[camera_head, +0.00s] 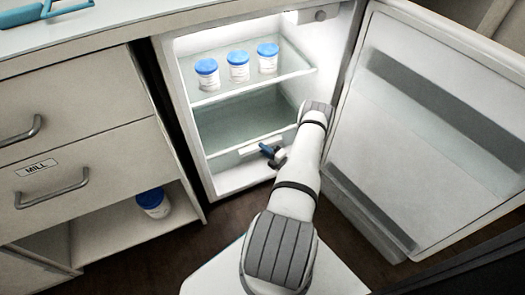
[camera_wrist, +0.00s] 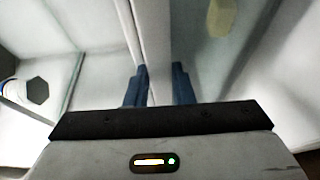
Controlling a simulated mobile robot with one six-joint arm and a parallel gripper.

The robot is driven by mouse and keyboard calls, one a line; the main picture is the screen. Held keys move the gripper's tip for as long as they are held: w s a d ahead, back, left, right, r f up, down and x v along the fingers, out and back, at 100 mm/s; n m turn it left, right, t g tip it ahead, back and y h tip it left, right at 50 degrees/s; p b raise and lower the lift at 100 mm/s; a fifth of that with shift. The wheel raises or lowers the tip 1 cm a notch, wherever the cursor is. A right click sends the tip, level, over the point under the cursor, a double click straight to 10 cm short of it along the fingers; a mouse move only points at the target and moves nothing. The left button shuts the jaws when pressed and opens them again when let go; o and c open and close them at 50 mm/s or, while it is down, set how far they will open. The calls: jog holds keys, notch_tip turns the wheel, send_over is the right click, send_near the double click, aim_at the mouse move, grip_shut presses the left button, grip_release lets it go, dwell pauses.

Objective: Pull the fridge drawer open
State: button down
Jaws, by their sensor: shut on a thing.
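The fridge (camera_head: 186,120) stands with its door (camera_head: 420,120) swung wide to the right. The fridge drawer (camera_head: 225,132) is a greenish translucent bin below the glass shelf, with a pale strip (camera_head: 262,144) along its lower front. I cannot tell whether it is pulled out at all. My gripper (camera_head: 268,152), with blue fingers, is at the drawer's front edge. In the wrist view my gripper (camera_wrist: 160,88) is shut on a narrow pale upright strip (camera_wrist: 153,50), which looks like the drawer's front or handle. The fingers hide part of it.
Several white jars with blue lids (camera_head: 238,66) stand on the glass shelf (camera_head: 285,75) above the drawer. To the left is a cabinet with a drawer labelled MILL (camera_head: 120,160) and a blue-lidded jar (camera_head: 152,203) below. Bare floor shows before the fridge.

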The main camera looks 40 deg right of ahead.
jog(key=shift+f, duration=0.15)
jog(key=s+a+p, duration=0.1)
jog(key=s+a, duration=0.3)
jog(key=s, duration=1.3)
jog(key=shift+s+a, duration=0.15)
jog(key=shift+f, duration=0.1)
jog(key=c, duration=1.6)
grip_release()
jog(key=shift+o, duration=1.4)
